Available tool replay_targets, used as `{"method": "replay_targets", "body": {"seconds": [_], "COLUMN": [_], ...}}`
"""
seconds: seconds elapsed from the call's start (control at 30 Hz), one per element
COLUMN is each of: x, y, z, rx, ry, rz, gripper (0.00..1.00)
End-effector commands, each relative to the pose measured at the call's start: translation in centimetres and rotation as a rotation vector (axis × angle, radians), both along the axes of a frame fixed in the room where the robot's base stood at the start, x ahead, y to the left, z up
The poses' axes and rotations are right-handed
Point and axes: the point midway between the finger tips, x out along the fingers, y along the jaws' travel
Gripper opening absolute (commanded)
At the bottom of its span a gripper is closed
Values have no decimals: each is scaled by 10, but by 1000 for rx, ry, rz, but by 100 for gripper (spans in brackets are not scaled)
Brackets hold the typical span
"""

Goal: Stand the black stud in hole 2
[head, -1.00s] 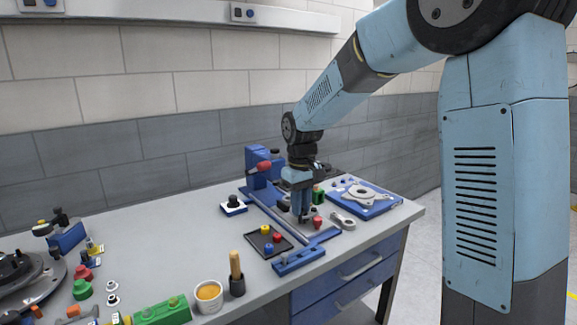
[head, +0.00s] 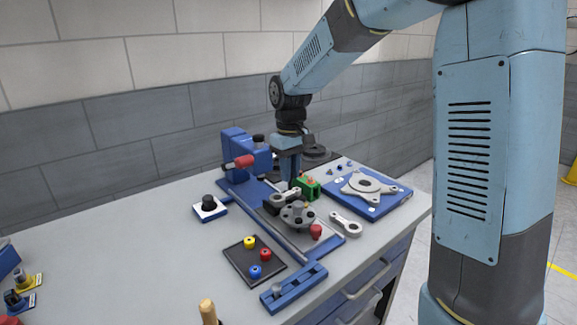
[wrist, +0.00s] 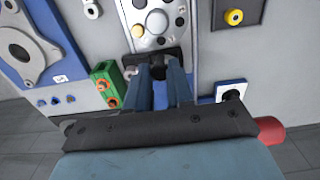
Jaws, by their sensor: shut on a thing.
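My gripper (head: 290,182) points down just behind the grey round hub plate (head: 288,218), which has several holes and studs in its top. In the wrist view the fingers (wrist: 160,68) are close together with a dark piece at their tips, which looks like the black stud; its outline merges with a dark block behind it. The hub plate (wrist: 146,38) shows beyond the fingertips in the wrist view. I cannot read any hole numbers, so I cannot tell which is hole 2.
A green block (head: 312,190) stands close to the right of my gripper. A blue press with a red handle (head: 240,162) is at left. A black tray (head: 238,262) with coloured knobs, a grey link (head: 345,226) and a blue plate (head: 398,196) lie around.

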Motion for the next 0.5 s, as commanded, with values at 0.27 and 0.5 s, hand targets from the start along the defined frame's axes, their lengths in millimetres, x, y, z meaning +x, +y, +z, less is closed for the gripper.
{"method": "replay_targets", "body": {"seconds": [0.27, 0.5], "x": [-1, -1], "y": [2, 2], "z": [-21, -36], "rx": [0, 0], "ry": [1, 1], "rz": [5, 4], "gripper": [0, 0]}}
